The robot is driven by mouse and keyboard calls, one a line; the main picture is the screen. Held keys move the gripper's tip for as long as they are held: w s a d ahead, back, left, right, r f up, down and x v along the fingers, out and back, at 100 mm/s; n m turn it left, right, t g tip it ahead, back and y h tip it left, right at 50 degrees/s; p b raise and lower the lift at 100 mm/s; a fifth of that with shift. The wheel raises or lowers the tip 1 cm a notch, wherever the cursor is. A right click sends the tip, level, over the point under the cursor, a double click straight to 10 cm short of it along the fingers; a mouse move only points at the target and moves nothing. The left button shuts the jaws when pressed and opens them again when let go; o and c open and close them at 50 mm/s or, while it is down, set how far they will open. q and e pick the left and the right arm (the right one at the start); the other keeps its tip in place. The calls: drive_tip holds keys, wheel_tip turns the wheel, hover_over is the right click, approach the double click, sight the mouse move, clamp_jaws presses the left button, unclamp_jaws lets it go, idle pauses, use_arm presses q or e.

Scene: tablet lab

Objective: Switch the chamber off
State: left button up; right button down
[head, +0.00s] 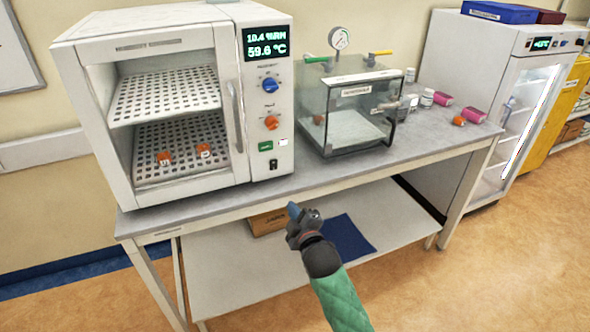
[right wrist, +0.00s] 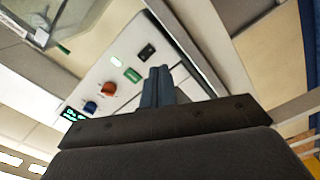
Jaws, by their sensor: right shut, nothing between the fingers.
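The white chamber (head: 150,38) stands on the left of the bench with its display (head: 265,43) lit, reading about 59.6 °C. Its front panel carries a blue knob (head: 269,86), an orange knob (head: 271,122), a green button (head: 265,147) and a black rocker switch (head: 273,164) at the bottom. Two orange-capped items (head: 204,150) sit on the lower shelf inside. My right gripper (head: 293,210) is shut and empty, in front of the bench edge below the panel. In the right wrist view its fingers (right wrist: 158,86) point toward the panel, apart from the black switch (right wrist: 146,52). My left gripper is not in view.
A clear vacuum box (head: 355,120) with a gauge stands right of the chamber. A glass-door fridge (head: 520,110) stands beyond. The lower shelf holds a cardboard box (head: 266,222) and a blue mat (head: 348,238).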

sight(274, 163)
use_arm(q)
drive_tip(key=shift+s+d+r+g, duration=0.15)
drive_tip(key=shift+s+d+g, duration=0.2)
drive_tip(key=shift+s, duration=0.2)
use_arm(e)
drive_tip(key=r+n, duration=0.1)
drive_tip(key=n, duration=0.1)
drive_tip(key=r+n+t, duration=0.1)
drive_tip(key=n, duration=0.1)
drive_tip(key=r+n, duration=0.1)
drive_tip(key=n, duration=0.1)
drive_tip(key=shift+s+d+y, duration=0.2)
drive_tip(key=shift+d+y, duration=0.1)
drive_tip(key=shift+y, duration=0.1)
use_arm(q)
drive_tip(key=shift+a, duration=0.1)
use_arm(e)
drive_tip(key=shift+r, duration=0.1)
